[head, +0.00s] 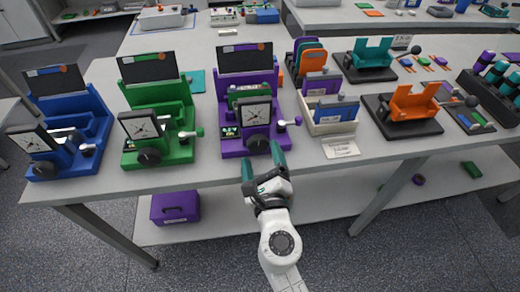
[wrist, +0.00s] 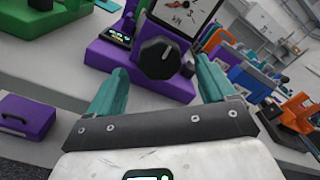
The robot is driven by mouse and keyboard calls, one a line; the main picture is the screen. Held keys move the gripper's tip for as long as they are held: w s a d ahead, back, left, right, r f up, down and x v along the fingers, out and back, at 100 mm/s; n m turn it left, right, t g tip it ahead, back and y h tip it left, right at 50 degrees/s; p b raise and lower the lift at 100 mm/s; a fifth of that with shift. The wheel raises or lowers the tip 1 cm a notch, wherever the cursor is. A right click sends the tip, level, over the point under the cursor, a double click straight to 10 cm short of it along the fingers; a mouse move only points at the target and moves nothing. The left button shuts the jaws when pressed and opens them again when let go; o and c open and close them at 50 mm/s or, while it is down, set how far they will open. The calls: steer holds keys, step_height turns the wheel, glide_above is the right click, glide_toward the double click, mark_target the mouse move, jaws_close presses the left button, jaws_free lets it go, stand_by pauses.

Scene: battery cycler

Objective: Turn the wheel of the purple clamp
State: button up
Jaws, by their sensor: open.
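The purple clamp (head: 231,147) stands at the table's front edge, third from the left, with a dial gauge (head: 255,113) on its front. Its black round wheel (head: 257,145) sits low on the front, below the dial. In the wrist view the wheel (wrist: 160,57) shows between the fingers, beyond their tips, with a raised grip bar across its face. My gripper (head: 263,162) has teal fingers spread apart and empty, just in front of the wheel. I cannot tell whether a finger touches the clamp.
A green clamp (head: 160,120) and a blue clamp (head: 70,130) stand to the left. A beige tray (head: 331,127) and an orange clamp (head: 410,106) on a black base are to the right. A purple case (head: 175,207) lies on the shelf below.

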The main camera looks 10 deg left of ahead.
mark_target(258, 144)
steer(key=shift+x, duration=1.4)
steer(key=c, duration=1.1)
